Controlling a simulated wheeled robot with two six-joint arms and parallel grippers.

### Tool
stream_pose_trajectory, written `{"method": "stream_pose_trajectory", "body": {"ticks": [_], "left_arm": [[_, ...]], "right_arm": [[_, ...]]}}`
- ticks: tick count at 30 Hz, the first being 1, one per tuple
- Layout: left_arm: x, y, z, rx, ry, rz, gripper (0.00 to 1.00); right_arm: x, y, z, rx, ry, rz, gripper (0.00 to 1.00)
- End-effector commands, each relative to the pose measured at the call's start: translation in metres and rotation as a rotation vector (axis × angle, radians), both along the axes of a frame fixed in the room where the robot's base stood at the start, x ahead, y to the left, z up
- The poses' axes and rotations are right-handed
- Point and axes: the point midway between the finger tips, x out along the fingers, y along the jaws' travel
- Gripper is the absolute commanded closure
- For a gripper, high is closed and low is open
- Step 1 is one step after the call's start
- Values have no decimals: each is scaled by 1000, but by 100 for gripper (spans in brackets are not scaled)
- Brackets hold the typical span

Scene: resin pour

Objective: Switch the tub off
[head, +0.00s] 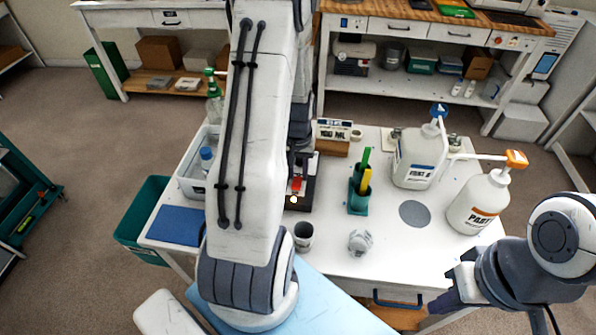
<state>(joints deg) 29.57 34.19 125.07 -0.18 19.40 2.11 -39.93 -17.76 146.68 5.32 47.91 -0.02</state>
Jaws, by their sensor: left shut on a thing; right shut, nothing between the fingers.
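A dark box (310,185), which looks like the tub, stands on the white table, mostly hidden behind my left arm. A red switch (297,184) shows on its near side, with a small bright orange-white lamp (293,199) below it. My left gripper (297,172) points down at the red switch, its fingers close together and seeming to touch it. The arm hides part of this contact. My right gripper (452,288) is shut and empty at the table's front right, far from the box.
Green holder (358,200) with upright sticks stands right of the box. Two white pump jugs (418,160) (478,203) stand further right. A grey cup (303,235) and a clear crumpled-looking piece (360,242) sit in front. A white bin (190,178) and blue mat (176,225) lie left.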

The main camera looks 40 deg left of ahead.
Motion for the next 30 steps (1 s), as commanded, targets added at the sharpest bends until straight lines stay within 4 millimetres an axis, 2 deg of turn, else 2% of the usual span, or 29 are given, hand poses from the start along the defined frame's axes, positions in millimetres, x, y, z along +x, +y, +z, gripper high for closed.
{"method": "stream_pose_trajectory", "body": {"ticks": [7,12,25,26,27,28,30], "left_arm": [[-4,-3,-3,102,-166,0,100],[-6,-3,1,134,-218,0,100],[-6,-4,6,144,-234,1,100],[-6,-4,6,144,-234,1,60],[-6,-4,6,144,-234,1,45],[-6,-4,6,144,-234,1,38],[-6,-4,6,143,-234,1,38]], "right_arm": [[0,0,-38,0,0,0,100],[0,0,-54,0,0,0,100],[0,0,-56,0,0,0,100],[0,0,-56,0,0,0,100],[0,0,-56,0,0,0,100],[0,0,-56,0,0,0,100],[0,0,-56,0,0,0,100]]}}
